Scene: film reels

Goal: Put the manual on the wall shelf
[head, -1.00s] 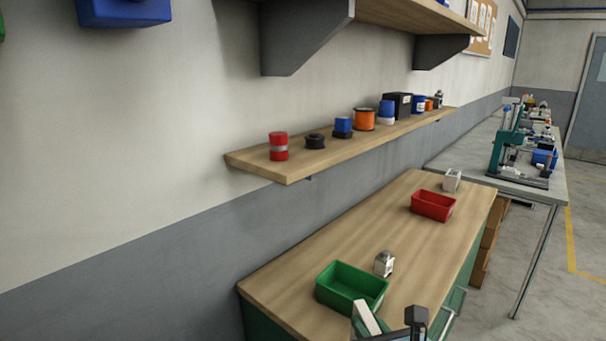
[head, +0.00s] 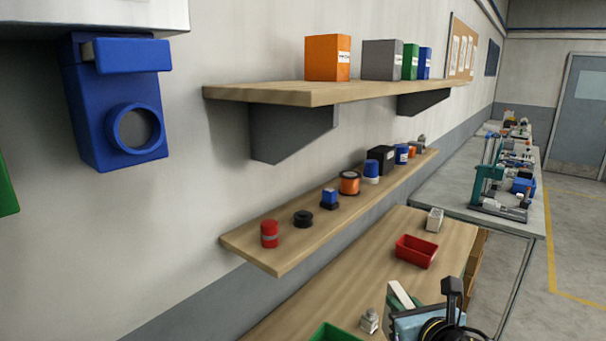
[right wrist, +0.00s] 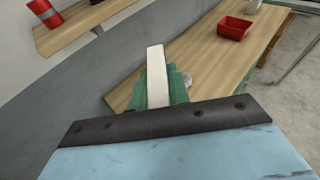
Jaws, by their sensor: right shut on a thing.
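The manual (head: 402,295), with a white edge and green sides, shows at the bottom of the head view. It also stands up beyond my gripper in the right wrist view (right wrist: 156,72). My right gripper (head: 425,310) is shut on it, above the workbench; the dark-edged blue gripper body hides its lower part. An upper wall shelf (head: 260,94) holds an orange box, a grey box, and green and blue upright items; its left part is bare. A lower wall shelf (head: 283,257) holds a row of small items. My left gripper is out of view.
The wooden workbench (head: 300,318) carries a red bin (head: 416,251), a green bin (head: 335,333) and small metal items. A blue wall-mounted unit (head: 115,105) hangs left of the shelves. Grey brackets (head: 290,135) are under the upper shelf. A cluttered grey table stands farther back.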

